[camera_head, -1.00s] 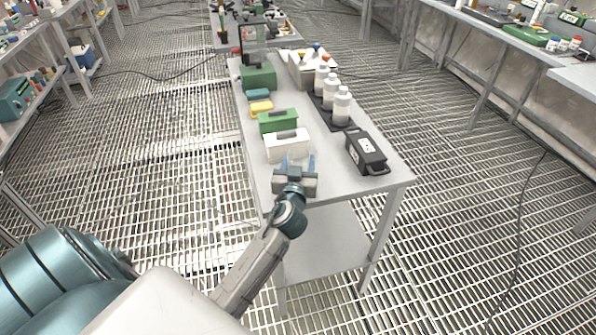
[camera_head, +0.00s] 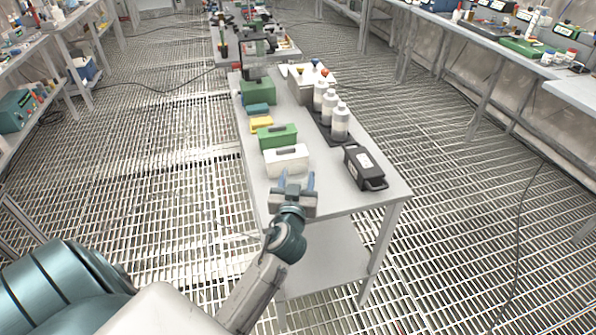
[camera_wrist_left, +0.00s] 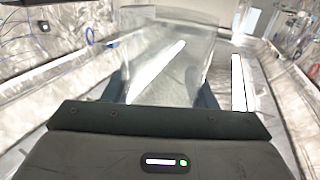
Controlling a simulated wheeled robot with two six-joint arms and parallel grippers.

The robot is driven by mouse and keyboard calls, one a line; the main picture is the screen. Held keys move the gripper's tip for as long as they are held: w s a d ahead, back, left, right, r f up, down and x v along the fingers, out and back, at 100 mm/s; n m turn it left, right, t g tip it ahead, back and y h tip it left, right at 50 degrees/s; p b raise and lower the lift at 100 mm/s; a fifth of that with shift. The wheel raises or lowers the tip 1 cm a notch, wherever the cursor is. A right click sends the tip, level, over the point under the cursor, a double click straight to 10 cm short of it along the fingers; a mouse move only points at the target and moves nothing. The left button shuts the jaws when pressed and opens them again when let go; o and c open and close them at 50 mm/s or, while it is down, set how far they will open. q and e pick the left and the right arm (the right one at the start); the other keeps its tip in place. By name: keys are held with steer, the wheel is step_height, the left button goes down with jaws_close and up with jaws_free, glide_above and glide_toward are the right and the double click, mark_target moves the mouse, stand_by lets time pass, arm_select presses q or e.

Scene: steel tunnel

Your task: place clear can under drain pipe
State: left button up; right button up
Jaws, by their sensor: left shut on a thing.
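My left gripper (camera_head: 297,181) is in front of the near end of the narrow grey table in the head view. Its two blue fingers point away from me, toward the white box. In the left wrist view, the gripper (camera_wrist_left: 165,92) is shut on a clear can (camera_wrist_left: 168,55), which is see-through with a wide rim at the top of the picture. The can is hardly visible in the head view. My right gripper is not in view. I cannot make out a drain pipe in either view.
The grey table (camera_head: 335,197) carries a white box (camera_head: 288,161), a green box (camera_head: 278,137), a black case (camera_head: 364,168) and several white bottles (camera_head: 340,123). Shelving stands at left and a bench at right. Open grating floor (camera_head: 175,190) lies on both sides.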

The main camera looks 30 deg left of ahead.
arm_select(q)
steer(key=d+r+v, duration=0.1)
steer(key=v, duration=1.1)
steer(key=d+f+m+t+h, duration=0.1)
steer(key=d+f+m+h, duration=0.1)
steer(key=d+m+h, duration=0.3)
steer(key=shift+w+d+f+t+h+b, duration=0.2)
steer(key=shift+d+t+h+b, duration=0.2)
steer(key=shift+d+h, duration=1)
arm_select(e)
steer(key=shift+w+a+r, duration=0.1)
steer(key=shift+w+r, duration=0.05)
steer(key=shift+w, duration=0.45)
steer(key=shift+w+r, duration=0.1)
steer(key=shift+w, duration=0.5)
arm_select(q)
steer(key=shift+a, duration=0.15)
steer(key=a+r+n+g+y, duration=0.2)
steer(key=a+n+y, duration=0.3)
steer(key=a+y, duration=0.2)
steer(key=shift+w+a+r+y, duration=0.25)
steer(key=shift+a+r+y, duration=0.1)
steer(key=shift+y, duration=0.25)
